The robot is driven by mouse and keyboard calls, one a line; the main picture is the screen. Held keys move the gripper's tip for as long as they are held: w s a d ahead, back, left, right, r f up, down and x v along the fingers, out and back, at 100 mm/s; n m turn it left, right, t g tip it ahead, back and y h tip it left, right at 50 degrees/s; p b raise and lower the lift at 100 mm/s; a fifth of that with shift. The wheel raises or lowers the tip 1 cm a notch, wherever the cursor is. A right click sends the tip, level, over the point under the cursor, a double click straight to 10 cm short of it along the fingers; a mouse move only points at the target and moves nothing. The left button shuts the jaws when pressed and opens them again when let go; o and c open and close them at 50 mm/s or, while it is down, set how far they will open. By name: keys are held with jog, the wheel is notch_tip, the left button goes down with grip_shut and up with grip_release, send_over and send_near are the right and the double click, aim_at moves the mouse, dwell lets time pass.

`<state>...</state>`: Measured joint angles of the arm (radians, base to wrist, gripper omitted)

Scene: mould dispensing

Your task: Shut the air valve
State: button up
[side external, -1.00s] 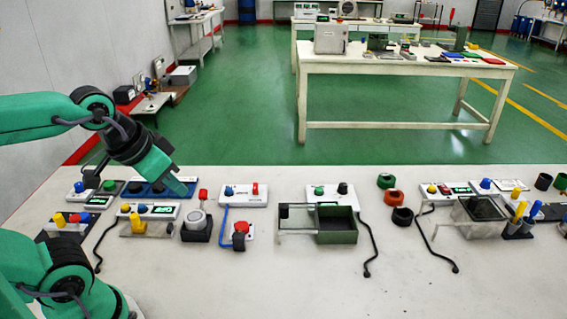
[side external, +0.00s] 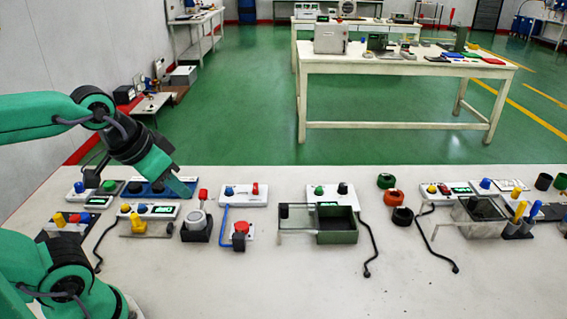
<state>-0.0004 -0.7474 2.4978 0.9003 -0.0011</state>
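My gripper (side external: 178,186) is at the left, pointing down and right over the back row of panels. Its green tip is close to a blue-and-dark panel (side external: 145,189); contact cannot be told, and its opening is not clear. No label for the air valve can be read. A small white unit with a red knob (side external: 240,228) is joined by a blue tube (side external: 223,222) to a white panel (side external: 243,194) with blue and red knobs. A yellow valve-like handle (side external: 137,224) sits on a grey bar further left. A round grey-white device (side external: 196,220) has an upright red-topped part (side external: 203,194) behind it.
A green open box (side external: 337,229) with a clear part stands mid-table. Coloured rings (side external: 394,197), black cables (side external: 371,250) and several panels lie to the right. The front of the white table (side external: 300,290) is clear.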

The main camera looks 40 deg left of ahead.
jog(key=shift+o, duration=0.8)
jog(key=shift+w, duration=0.15)
jog(key=n+g, duration=0.6)
jog(key=n, duration=0.3)
send_over(255, 186)
notch_tip(255, 186, down, 13)
jog(key=shift+d+f, duration=0.1)
jog(key=shift+w+a+f, duration=0.15)
jog(key=shift+a+f, duration=0.05)
jog(key=shift+f, duration=0.1)
jog(key=shift+f, duration=0.15)
jog(key=shift+f, duration=3.75)
